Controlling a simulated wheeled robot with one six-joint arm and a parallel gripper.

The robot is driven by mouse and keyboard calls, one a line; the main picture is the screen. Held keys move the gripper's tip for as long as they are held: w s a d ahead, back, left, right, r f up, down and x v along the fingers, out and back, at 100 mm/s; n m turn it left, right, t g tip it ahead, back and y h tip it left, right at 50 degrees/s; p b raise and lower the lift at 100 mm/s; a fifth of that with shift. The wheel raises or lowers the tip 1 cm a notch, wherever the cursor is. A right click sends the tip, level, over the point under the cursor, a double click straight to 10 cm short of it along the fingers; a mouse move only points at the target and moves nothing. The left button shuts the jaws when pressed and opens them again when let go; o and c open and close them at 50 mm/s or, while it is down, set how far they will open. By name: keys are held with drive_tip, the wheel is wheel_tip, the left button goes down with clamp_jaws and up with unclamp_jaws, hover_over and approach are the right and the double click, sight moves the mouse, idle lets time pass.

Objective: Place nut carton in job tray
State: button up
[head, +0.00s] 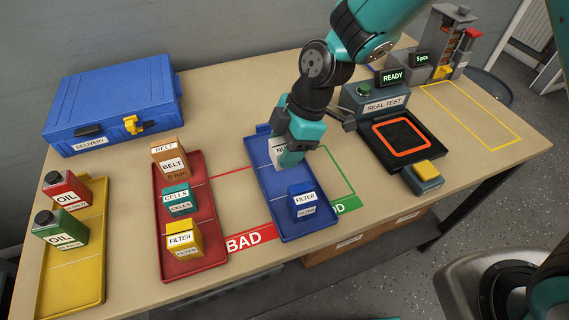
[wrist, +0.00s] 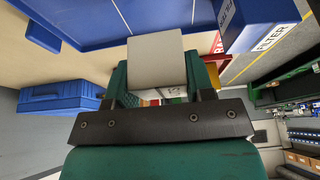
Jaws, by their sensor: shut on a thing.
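The nut carton (head: 276,154) is a pale grey-white box with a label starting "NU". It is between the fingers of my gripper (head: 293,156), over the back part of the blue tray (head: 268,196). In the wrist view the carton (wrist: 157,60) sits between the two jaws (wrist: 158,85), with the blue tray (wrist: 110,15) beyond it. My fingers hide part of its label, and I cannot tell whether its base touches the tray floor. A blue filter carton (head: 302,200) stands in the front part of the same tray.
A red tray (head: 205,246) to the left holds belt, cells and yellow filter cartons. A yellow tray (head: 75,285) holds two oil cans. A blue delivery case (head: 112,105) lies behind. The seal tester (head: 375,103) and its black pad stand to the right.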

sight(285, 177)
drive_tip(key=shift+f, duration=2.95)
drive_tip(key=shift+f, duration=0.15)
drive_tip(key=o, duration=1)
drive_tip(key=shift+o, duration=0.2)
